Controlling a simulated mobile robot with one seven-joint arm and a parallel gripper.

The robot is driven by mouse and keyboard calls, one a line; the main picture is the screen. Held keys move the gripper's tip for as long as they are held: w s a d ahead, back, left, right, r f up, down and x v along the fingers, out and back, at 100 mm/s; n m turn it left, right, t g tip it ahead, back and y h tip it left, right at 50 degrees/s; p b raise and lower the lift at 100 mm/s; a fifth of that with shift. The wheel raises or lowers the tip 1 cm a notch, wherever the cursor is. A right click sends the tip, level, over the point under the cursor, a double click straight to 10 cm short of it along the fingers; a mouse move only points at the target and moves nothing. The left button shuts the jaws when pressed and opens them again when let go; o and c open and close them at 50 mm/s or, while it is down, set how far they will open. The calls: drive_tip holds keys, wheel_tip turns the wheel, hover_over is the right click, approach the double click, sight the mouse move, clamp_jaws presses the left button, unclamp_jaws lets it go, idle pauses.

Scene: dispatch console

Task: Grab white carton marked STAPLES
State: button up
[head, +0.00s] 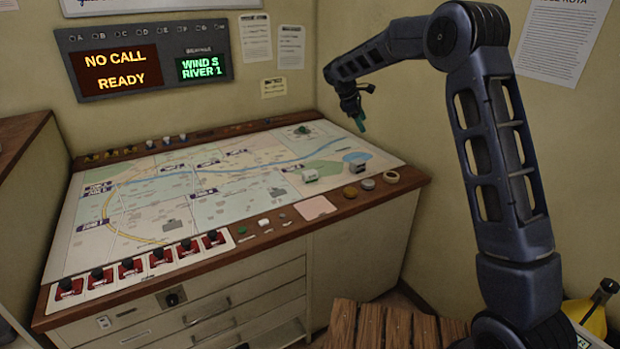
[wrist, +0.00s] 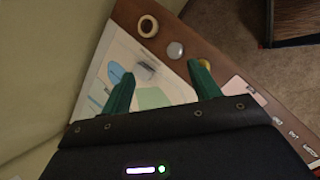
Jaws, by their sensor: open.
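My gripper (head: 361,123) is open and empty, held above the map's right back side. Its green fingers also show in the wrist view (wrist: 160,70), apart from the block.
A tan disc (head: 351,191), a silver disc (head: 368,184) and a tape ring (head: 391,177) lie on the wooden edge (head: 410,182) beside the map. A pink pad (head: 315,208) lies near the front. Red switches (head: 160,254) line the front left. The wall stands close behind my gripper.

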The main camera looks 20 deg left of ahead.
drive_tip(key=w+a+f+n+h, duration=0.15)
drive_tip(key=a+f+n, duration=0.25)
drive_tip(key=a+f, duration=0.85)
drive_tip(key=n+t, duration=0.2)
drive_tip(key=n, duration=0.2)
approach(310, 172)
drive_tip(key=f, duration=0.2)
drive_tip(key=shift+h, duration=0.25)
drive_tip(key=x, duration=0.2)
drive_tip(key=w+x, duration=0.1)
drive_tip(key=x, duration=0.2)
drive_tip(key=shift+w, duration=0.15)
drive_tip(key=shift+d+x, duration=0.15)
drive_tip(key=shift+x, duration=1.1)
drive_tip(key=shift+d+x, duration=0.15)
drive_tip(key=shift+x, duration=1.15)
drive_tip(key=shift+r, duration=0.2)
drive_tip(key=c, duration=1.1)
drive_tip(key=shift+r, duration=0.1)
